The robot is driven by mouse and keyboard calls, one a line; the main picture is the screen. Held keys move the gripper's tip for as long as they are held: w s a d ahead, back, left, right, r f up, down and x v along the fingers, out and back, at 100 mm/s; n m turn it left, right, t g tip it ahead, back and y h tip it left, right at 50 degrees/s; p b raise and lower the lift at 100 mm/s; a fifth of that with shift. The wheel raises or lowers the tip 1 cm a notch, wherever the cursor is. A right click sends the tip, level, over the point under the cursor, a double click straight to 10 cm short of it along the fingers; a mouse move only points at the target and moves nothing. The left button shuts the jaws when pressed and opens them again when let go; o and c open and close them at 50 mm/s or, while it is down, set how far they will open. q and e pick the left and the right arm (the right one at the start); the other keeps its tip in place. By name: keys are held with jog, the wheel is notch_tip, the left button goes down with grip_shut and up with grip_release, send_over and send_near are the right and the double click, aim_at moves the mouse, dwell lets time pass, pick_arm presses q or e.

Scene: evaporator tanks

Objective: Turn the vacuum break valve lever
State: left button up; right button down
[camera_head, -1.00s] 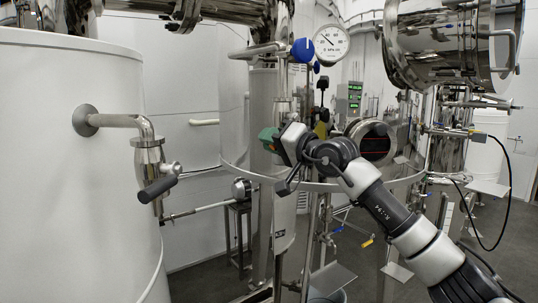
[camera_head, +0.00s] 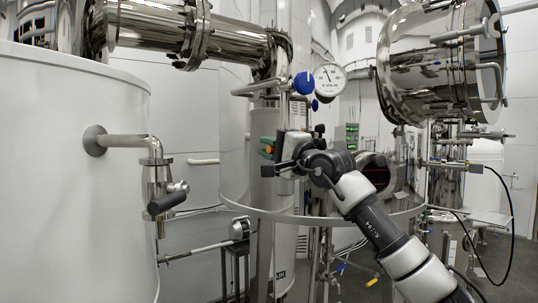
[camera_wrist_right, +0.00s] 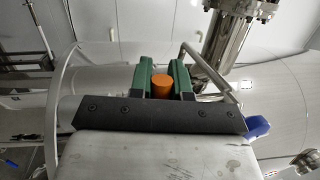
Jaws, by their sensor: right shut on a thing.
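My right gripper (camera_head: 266,148) is raised beside the tank, its green fingers pointing left. It is shut on an orange round-ended piece (camera_head: 268,149). In the right wrist view, the orange piece (camera_wrist_right: 162,86) sits between the two green fingers (camera_wrist_right: 162,80). The rest of this piece is hidden, so I cannot tell whether it is the vacuum break valve lever. A valve with a dark-gripped lever (camera_head: 167,200) hangs from a pipe at left, apart from my gripper. My left gripper is not in view.
A white tank (camera_head: 70,190) fills the left side. A blue knob (camera_head: 304,83) and a round pressure gauge (camera_head: 329,78) stand just above my right gripper. A large shiny steel vessel (camera_head: 435,65) hangs at upper right. A black cable (camera_head: 510,215) hangs at right.

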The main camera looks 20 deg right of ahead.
jog(key=shift+r, duration=0.15)
jog(key=c, duration=1.1)
grip_release()
jog(key=shift+d, duration=0.1)
jog(key=shift+s+d+f+b, duration=0.15)
jog(key=shift+s+f+b, duration=0.15)
jog(key=shift+s+b, duration=0.1)
jog(key=b+v, duration=0.4)
jog(key=v, duration=0.5)
jog(key=shift+s+d, duration=0.25)
jog(key=shift+s, duration=0.1)
